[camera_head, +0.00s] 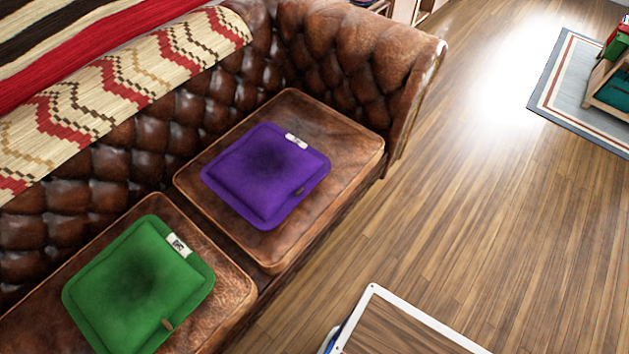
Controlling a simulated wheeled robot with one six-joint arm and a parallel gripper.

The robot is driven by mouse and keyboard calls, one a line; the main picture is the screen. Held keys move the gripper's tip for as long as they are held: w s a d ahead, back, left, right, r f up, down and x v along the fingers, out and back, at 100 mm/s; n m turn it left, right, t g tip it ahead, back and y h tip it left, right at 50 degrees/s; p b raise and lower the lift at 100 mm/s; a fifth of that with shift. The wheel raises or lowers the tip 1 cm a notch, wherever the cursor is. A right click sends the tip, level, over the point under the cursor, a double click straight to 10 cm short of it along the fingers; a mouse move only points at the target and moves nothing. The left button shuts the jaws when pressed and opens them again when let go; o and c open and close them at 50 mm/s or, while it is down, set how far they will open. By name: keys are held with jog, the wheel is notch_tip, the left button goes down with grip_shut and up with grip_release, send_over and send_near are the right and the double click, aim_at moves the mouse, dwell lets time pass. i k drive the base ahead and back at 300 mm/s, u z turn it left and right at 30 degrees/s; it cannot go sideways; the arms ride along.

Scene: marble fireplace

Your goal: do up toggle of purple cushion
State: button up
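The purple cushion (265,172) lies flat on the right seat of a brown leather sofa (340,150). A white tag (296,141) sits at its upper right edge. A small dark brown toggle (299,191) shows at its lower right edge. It is too small to tell whether the toggle is done up. A green cushion (140,285) lies on the seat to the left, with a white tag (179,245) and a brown toggle (168,324) of its own. My gripper is not in view.
A patterned woven throw (125,85) covers the sofa back. The tufted armrest (375,65) rises beyond the purple cushion. A white-rimmed wooden surface (400,335) is cut off at the bottom edge. The wooden floor (480,200) at right is clear up to a rug (560,75).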

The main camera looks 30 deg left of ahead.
aim_at(259, 175)
jog(key=u, duration=0.05)
jog(key=i, duration=1.15)
jog(key=u, duration=5.05)
jog(key=k, duration=0.55)
jog(key=z, duration=2.3)
